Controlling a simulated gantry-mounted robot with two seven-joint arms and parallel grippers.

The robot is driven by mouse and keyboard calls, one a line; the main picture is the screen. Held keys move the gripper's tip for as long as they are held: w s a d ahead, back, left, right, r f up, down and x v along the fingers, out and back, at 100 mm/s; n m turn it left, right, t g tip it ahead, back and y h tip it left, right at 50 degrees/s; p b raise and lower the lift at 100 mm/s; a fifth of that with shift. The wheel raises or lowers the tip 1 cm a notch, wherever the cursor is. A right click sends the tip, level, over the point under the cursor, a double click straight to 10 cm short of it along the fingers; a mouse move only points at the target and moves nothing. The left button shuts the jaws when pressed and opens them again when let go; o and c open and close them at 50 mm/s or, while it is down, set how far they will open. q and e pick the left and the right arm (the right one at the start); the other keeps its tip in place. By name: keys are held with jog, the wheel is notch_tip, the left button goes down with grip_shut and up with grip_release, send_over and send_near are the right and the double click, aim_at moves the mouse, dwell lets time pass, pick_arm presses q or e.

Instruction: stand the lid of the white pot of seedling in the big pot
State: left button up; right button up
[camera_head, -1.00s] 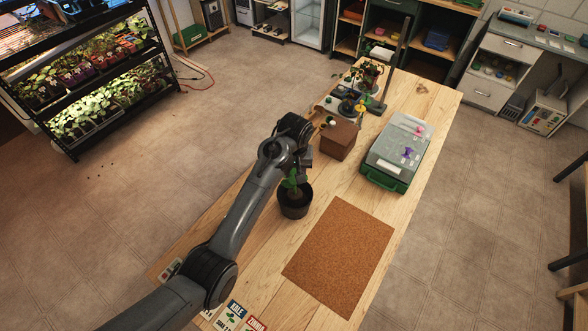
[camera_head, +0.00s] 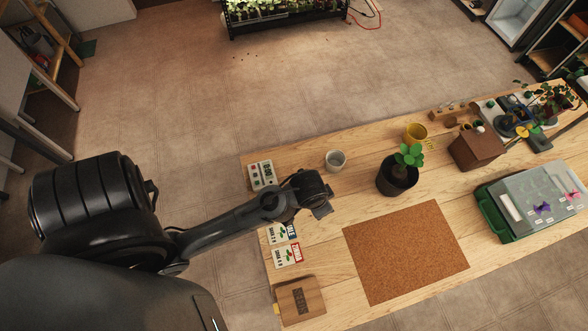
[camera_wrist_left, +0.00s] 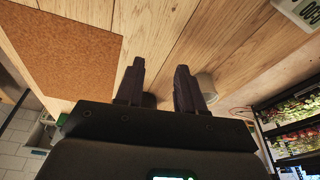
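A small whitish pot (camera_head: 335,160) stands on the wooden table left of the big black pot (camera_head: 397,178), which holds a leafy green plant (camera_head: 408,155). I cannot make out a separate lid or a seedling at the white pot. My left gripper (camera_head: 325,208) is above the table, in front of the white pot and left of the cork mat. In the left wrist view its two fingers (camera_wrist_left: 160,85) are spread with nothing between them. The whitish pot (camera_wrist_left: 207,86) shows partly behind the right finger there. My right gripper is not in view.
A cork mat (camera_head: 405,252) lies bare in front of the big pot. A timer (camera_head: 262,175), seed packets (camera_head: 287,254) and wooden block (camera_head: 300,300) lie at the left.

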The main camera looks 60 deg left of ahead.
pick_arm(q)
jog(key=s+r+m, duration=0.1)
jog(key=s+r, duration=0.2)
jog(key=s, duration=0.5)
jog(key=shift+s+r+m+t, duration=0.25)
jog(key=shift+s+m+t, duration=0.05)
jog(key=shift+d+r, duration=0.1)
